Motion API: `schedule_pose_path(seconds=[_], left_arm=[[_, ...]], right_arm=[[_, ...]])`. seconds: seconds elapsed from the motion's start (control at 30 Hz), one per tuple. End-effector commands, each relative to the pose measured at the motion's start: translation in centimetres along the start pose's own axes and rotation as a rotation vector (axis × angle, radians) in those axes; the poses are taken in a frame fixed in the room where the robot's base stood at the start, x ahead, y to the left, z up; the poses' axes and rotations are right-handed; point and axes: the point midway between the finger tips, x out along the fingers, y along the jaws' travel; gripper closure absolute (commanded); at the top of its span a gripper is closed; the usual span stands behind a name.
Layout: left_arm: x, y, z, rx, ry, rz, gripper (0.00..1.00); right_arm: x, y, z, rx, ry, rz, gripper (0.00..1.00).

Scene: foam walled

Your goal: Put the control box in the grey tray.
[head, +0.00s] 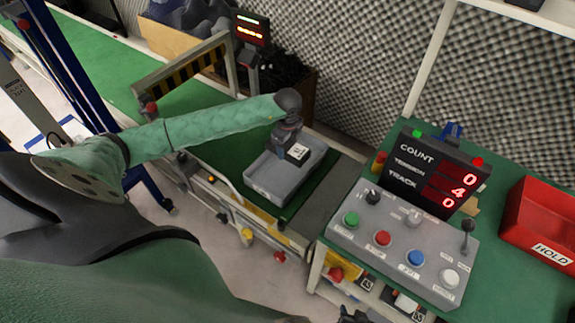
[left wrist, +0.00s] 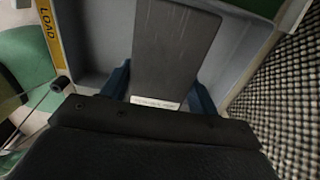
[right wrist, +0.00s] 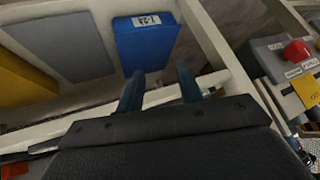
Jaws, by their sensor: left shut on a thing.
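The control box is a dark grey box with a white label (head: 299,152). It also shows in the left wrist view (left wrist: 172,45), between the blue fingers. My left gripper (head: 290,136) is shut on it and holds it over the grey tray (head: 262,183). The tray's inner floor and walls show around the box in the left wrist view (left wrist: 95,40). I cannot tell whether the box touches the tray floor. My right gripper (right wrist: 160,85) is open and empty, above a white-framed shelf beside a blue box (right wrist: 146,42).
The tray sits on a green conveyor (head: 205,152) with a striped gate (head: 185,70) behind it. To the right stand a button console (head: 400,245), a red counter display (head: 435,172) and a red HOLD bin (head: 540,220). A foam wall (head: 350,60) closes the back.

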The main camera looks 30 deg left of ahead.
Motion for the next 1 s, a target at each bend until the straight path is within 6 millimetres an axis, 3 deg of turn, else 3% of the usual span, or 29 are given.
schedule_pose_path(seconds=[0.2,0.63,1.0], left_arm=[[3.6,0.1,0.0,0.000,0.000,0.003,0.73],[8.1,0.1,-0.1,0.001,0.000,0.002,0.73],[8.8,0.0,0.0,0.003,0.000,0.000,0.73]], right_arm=[[-0.8,-0.3,0.3,0.004,-0.016,-0.002,0.64],[-1.2,-0.3,-1.5,-0.001,-0.008,-0.003,0.64],[-1.2,-0.3,-1.8,-0.003,-0.007,-0.003,0.64]])
